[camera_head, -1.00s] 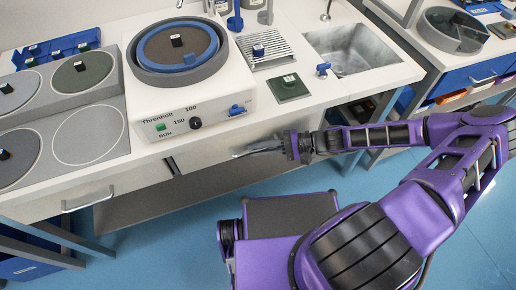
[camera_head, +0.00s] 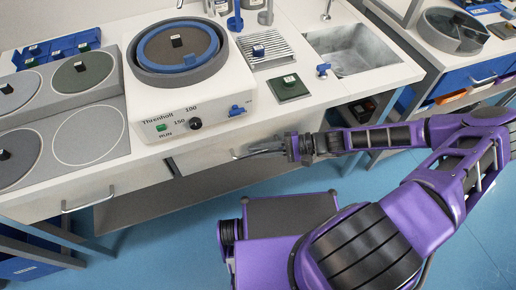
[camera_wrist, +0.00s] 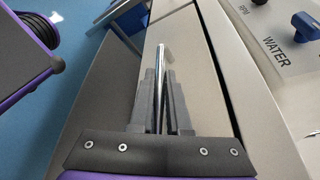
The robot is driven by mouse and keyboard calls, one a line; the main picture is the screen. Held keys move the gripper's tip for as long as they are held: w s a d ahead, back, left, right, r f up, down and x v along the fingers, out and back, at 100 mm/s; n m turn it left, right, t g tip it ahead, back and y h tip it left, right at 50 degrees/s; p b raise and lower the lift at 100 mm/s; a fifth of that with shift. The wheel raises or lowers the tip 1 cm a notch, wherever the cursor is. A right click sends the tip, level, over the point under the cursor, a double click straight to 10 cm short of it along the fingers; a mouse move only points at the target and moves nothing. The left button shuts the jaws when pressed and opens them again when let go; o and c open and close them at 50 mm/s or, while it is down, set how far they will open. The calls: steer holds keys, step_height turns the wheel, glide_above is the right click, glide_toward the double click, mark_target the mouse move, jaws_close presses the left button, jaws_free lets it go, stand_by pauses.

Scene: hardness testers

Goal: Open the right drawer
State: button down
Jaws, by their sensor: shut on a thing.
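The right drawer (camera_head: 208,158) is a pale front under the white countertop, below the polishing machine. It looks flush with the cabinet. Its metal bar handle (camera_wrist: 162,62) stands upright in the wrist view, between the two grey fingers. My gripper (camera_head: 255,152) reaches in from the right in the head view and is at the handle. In the wrist view my gripper (camera_wrist: 161,100) is shut on the handle, one finger on each side. The fingers and wrist hide much of the handle in the head view.
The left drawer's handle (camera_head: 88,200) is at the lower left. The polishing machine (camera_head: 190,118) stands on the counter above, with a sink (camera_head: 352,48) to its right. Blue floor (camera_head: 180,255) lies open in front of the cabinet.

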steer(key=s+d+p, duration=0.1)
steer(key=s+d, duration=0.2)
steer(key=s, duration=0.9)
steer(key=s+d+p, duration=0.2)
steer(key=s+d, duration=0.2)
steer(key=s, duration=0.8)
steer(key=shift+p, duration=0.3)
steer(key=shift+r, duration=0.1)
steer(key=c, duration=0.9)
jaws_free()
steer(key=v, duration=1.7)
steer(key=shift+d, duration=0.15)
